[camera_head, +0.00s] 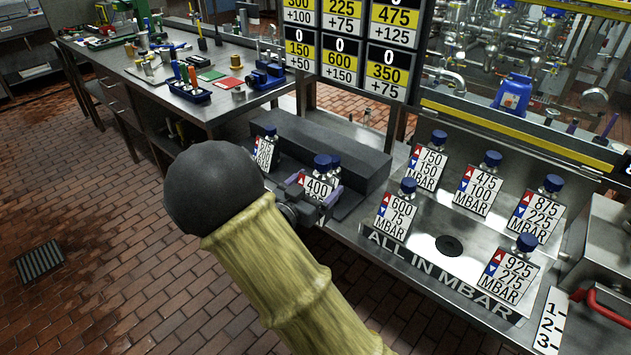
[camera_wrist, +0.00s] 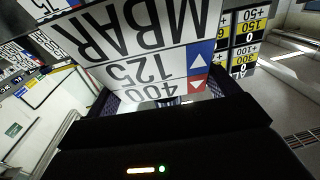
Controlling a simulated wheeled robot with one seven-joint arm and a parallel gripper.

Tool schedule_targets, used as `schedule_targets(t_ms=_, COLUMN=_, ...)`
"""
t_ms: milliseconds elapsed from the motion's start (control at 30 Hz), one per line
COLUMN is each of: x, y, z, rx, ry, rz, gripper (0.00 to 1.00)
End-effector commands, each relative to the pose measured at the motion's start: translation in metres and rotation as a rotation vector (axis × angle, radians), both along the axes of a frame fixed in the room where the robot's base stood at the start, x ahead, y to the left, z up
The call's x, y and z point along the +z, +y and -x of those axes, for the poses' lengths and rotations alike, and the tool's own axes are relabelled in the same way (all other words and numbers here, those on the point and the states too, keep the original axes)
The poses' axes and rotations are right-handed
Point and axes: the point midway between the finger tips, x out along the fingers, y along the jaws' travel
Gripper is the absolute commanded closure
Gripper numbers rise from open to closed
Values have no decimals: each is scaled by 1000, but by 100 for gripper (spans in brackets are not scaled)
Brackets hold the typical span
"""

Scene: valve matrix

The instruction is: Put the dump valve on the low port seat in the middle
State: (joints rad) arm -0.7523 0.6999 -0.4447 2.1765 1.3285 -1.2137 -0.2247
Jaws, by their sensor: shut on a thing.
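My gripper (camera_head: 318,198) is shut on a valve with a blue cap (camera_head: 322,161) and a white plate (camera_head: 317,186) reading 400. It is over the dark stepped block, left of the metal tray. In the wrist view the plate (camera_wrist: 150,45) hangs upside down, close up, reading 400, 125 and MBAR. No label names the dump valve, so I cannot tell if this is it. A dark round spot (camera_head: 449,245) lies bare in the middle of the tray; I cannot tell if it is the low port seat. My arm hides part of the block.
Valves reading 750/150 (camera_head: 428,166), 475/100 (camera_head: 479,189), 875/225 (camera_head: 534,217), 600/75 (camera_head: 396,214) and 925/275 (camera_head: 508,275) stand around the dark spot.

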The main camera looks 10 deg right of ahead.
Motion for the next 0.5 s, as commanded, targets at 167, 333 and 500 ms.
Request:
schedule_targets(t_ms=167, x=-29, y=-2, z=-5, rx=76, ry=2, rz=3, gripper=50)
schedule_targets(t_ms=333, x=-69, y=-3, z=-9, rx=185, ry=7, rz=7, gripper=50)
schedule_targets(t_ms=500, x=-129, y=-4, z=-9, rx=342, ry=12, rz=9, gripper=50)
